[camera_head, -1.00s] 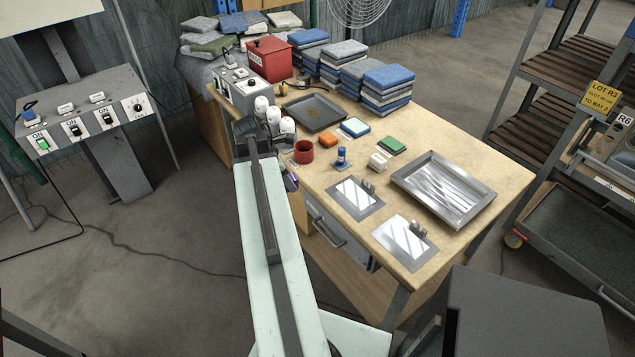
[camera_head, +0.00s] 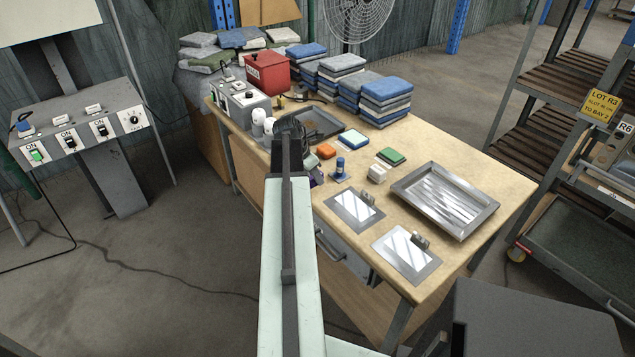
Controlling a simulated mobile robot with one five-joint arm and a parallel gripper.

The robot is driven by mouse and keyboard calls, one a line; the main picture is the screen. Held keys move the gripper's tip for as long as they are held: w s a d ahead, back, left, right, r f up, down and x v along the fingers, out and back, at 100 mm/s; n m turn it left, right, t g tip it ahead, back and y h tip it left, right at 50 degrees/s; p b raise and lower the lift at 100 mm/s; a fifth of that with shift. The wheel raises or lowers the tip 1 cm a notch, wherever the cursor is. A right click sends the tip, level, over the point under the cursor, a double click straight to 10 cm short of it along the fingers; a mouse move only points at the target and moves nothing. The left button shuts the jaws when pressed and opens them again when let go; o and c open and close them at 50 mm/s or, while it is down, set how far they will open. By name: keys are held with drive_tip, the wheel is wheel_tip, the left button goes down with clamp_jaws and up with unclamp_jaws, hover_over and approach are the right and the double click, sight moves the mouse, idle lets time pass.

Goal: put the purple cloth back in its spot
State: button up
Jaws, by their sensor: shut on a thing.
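A small patch of the purple cloth (camera_head: 318,179) shows just right of my arm, by the table's left front edge. My gripper (camera_head: 311,165) is mostly hidden behind my arm's dark end. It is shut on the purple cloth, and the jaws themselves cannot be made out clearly. Most of the cloth is hidden by my arm. I cannot tell whether the cloth touches the table (camera_head: 490,150).
An orange block (camera_head: 326,151), a blue bottle (camera_head: 340,168) and a white-and-blue sponge (camera_head: 353,140) stand close right of the gripper. White bottles (camera_head: 259,122) are to the left. A metal tray (camera_head: 445,200) lies right. Folded cloth stacks (camera_head: 386,98) are at the back.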

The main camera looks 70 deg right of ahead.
drive_tip(key=shift+d, duration=0.15)
drive_tip(key=shift+s+d, duration=0.2)
drive_tip(key=shift+d, duration=0.3)
wheel_tip(320, 180, down, 4)
drive_tip(key=b, duration=0.4)
drive_tip(key=shift+a, duration=0.1)
drive_tip(key=o, duration=1.2)
drive_tip(key=shift+r, duration=0.1)
drive_tip(key=shift+r+p, duration=0.25)
drive_tip(key=shift+p, duration=0.1)
drive_tip(key=p+v, duration=1.1)
drive_tip(key=v, duration=0.1)
drive_tip(key=shift+s, duration=0.2)
drive_tip(key=shift+f, duration=0.1)
